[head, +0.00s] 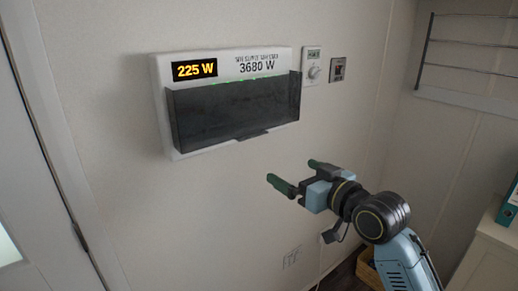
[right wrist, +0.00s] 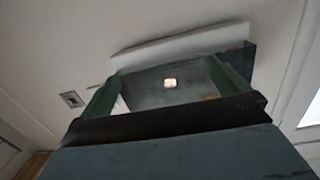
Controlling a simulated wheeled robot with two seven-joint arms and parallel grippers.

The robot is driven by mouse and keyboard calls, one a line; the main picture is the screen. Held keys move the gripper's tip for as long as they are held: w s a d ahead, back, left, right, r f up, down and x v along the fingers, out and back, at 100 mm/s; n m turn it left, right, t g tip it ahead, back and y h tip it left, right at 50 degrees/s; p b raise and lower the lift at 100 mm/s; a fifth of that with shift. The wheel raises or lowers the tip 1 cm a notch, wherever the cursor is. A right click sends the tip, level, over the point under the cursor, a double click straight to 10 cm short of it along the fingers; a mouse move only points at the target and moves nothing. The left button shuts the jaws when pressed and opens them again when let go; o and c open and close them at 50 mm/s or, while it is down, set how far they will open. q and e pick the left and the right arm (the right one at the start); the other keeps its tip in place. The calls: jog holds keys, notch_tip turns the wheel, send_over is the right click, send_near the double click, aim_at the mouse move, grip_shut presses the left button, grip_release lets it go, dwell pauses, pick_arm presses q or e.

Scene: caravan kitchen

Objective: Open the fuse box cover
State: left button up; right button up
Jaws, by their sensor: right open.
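The fuse box (head: 160,110) is a white panel on the wall, with an orange "225 W" display and the text "3680 W". Its dark, see-through cover (head: 235,112) hangs over the lower front and looks closed, with a small tab at its bottom edge. In the head view my right gripper (head: 291,173) is below and right of the cover, apart from it, open and empty. In the right wrist view the cover (right wrist: 150,88) shows beyond and between the two green fingers (right wrist: 165,85). My left gripper is not in view.
A white dial thermostat (head: 312,67) and a small switch plate (head: 337,69) sit on the wall right of the box. A wire rack (head: 470,42) is at upper right. A pale cabinet (head: 490,250) stands at lower right. The wall below the box is mostly clear.

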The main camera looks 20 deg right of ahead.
aim_at(254, 137)
notch_tip(254, 137, up, 5)
jog(key=s+a+n+y, duration=0.1)
jog(key=s, duration=0.1)
jog(key=x, duration=1.3)
jog(key=shift+r+t+p, duration=0.15)
jog(key=shift+t+p, duration=0.25)
jog(key=shift+p, duration=0.05)
jog(key=shift+a, duration=0.1)
